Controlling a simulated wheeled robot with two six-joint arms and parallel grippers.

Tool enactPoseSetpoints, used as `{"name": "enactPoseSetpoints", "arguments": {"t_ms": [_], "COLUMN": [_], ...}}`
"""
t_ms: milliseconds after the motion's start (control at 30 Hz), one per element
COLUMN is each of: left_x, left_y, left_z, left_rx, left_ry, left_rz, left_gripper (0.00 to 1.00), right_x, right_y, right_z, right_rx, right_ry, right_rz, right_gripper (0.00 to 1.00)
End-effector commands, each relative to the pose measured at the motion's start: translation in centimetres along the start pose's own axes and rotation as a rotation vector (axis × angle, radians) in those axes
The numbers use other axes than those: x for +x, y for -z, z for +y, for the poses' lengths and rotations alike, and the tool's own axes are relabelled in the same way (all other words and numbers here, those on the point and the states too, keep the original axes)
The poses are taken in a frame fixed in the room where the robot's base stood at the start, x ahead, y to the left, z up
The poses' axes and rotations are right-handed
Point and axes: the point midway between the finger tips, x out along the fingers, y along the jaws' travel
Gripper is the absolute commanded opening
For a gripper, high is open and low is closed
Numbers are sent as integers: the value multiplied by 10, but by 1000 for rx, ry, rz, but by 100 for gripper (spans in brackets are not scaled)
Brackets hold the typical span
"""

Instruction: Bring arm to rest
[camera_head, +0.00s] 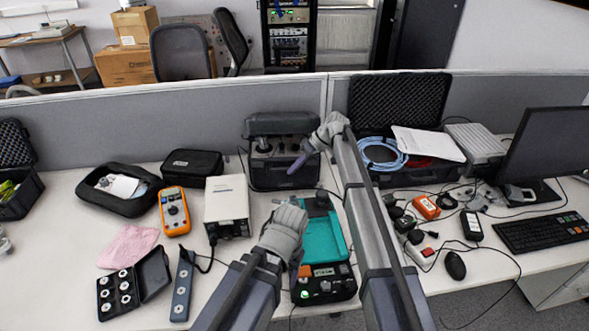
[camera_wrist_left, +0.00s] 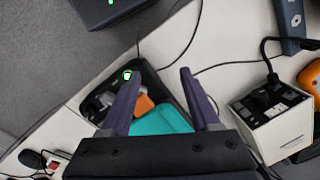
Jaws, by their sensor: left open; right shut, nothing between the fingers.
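My right gripper (camera_head: 294,168) is shut and empty, its purple fingers in front of the open black case (camera_head: 268,180) at the back of the desk. I cannot tell whether it touches the case. My left gripper (camera_wrist_left: 160,76) is open, with nothing between its fingertips. In the left wrist view its fingers overlap the black device with a teal panel (camera_wrist_left: 162,122), which has a lit green button. In the head view the left wrist hides part of this device (camera_head: 319,240), and the left fingers are mostly hidden.
A white box-shaped unit (camera_head: 227,203) and an orange meter (camera_head: 174,210) stand left of my left arm. Red and black small devices (camera_head: 426,207), a keyboard (camera_head: 544,232) and a monitor (camera_head: 550,150) are on the right. A grey partition (camera_head: 180,112) closes the desk's back.

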Motion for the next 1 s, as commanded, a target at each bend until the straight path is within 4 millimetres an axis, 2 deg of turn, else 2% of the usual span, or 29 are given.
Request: {"name": "enactPoseSetpoints", "arguments": {"t_ms": [233,367,467,600,800,900,1000], "left_x": [0,0,0,0,0,0,0], "left_y": [0,0,0,0,0,0,0], "left_z": [0,0,0,0,0,0,0], "left_rx": [0,0,0,0,0,0,0], "left_ry": [0,0,0,0,0,0,0], "left_rz": [0,0,0,0,0,0,0], "left_gripper": [62,62,62,62,62,62,62], "right_x": [0,6,15,22,14,6,-2], "right_y": [-1,-25,-67,-144,-254,-295,-322], "right_z": [-1,-23,-59,-114,-181,-202,-214], "right_rx": [1,33,97,220,393,457,503], "right_ry": [-1,-23,-75,-194,-413,-513,-588], "right_rz": [-2,-40,-111,-226,-350,-380,-394], "right_gripper": [0,0,0,0,0,0,0]}}
